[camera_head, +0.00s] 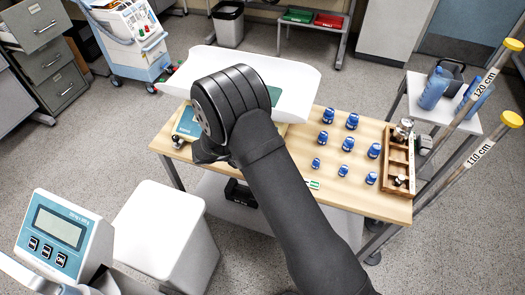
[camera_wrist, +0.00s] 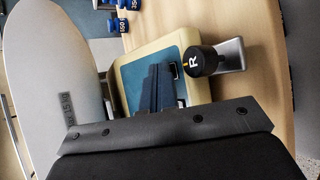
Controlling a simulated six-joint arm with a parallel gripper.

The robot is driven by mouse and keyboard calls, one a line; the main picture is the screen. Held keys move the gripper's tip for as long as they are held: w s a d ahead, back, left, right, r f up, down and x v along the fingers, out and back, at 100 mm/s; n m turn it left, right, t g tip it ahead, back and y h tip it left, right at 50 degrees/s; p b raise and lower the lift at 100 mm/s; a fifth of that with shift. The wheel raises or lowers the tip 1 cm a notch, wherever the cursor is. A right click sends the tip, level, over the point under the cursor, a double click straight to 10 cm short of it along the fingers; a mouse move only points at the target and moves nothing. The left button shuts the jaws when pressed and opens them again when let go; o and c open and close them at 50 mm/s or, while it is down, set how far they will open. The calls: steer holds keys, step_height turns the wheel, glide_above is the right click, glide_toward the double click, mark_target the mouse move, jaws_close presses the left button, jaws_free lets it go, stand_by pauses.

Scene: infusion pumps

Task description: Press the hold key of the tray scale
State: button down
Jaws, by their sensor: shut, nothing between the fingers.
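The tray scale has a wide white tray (camera_head: 298,88), which also fills the left of the wrist view (camera_wrist: 45,60). Its cream base (camera_wrist: 125,62) carries a teal panel (camera_wrist: 138,72), partly seen in the head view (camera_head: 187,125) left of my arm. A small dark key (camera_wrist: 174,70) shows at the panel's right side. My gripper (camera_wrist: 158,72) is shut and empty, with its fingers over the panel, hiding its middle and any keys there. I cannot tell whether they touch it. In the head view my wrist hides most of the base.
A black knob marked R (camera_wrist: 202,62) on a metal bracket stands close right of the panel. Several blue weights (camera_head: 347,144) and a wooden rack (camera_head: 399,160) stand right on the table (camera_head: 335,190). Another scale display (camera_head: 62,232) with keys is front left, beside a white box (camera_head: 165,230).

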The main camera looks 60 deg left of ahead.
steer(key=shift+s+d+r, duration=0.2)
steer(key=shift+r, duration=0.5)
steer(key=shift+s+d+r, duration=0.25)
steer(key=shift+r, duration=0.5)
steer(key=shift+s+d+r, duration=0.2)
steer(key=shift+r, duration=0.6)
steer(key=shift+s+d+r, duration=0.25)
steer(key=shift+r, duration=0.5)
steer(key=r, duration=0.2)
steer(key=s+d+r, duration=0.1)
steer(key=shift+r, duration=0.3)
steer(key=shift+f, duration=0.15)
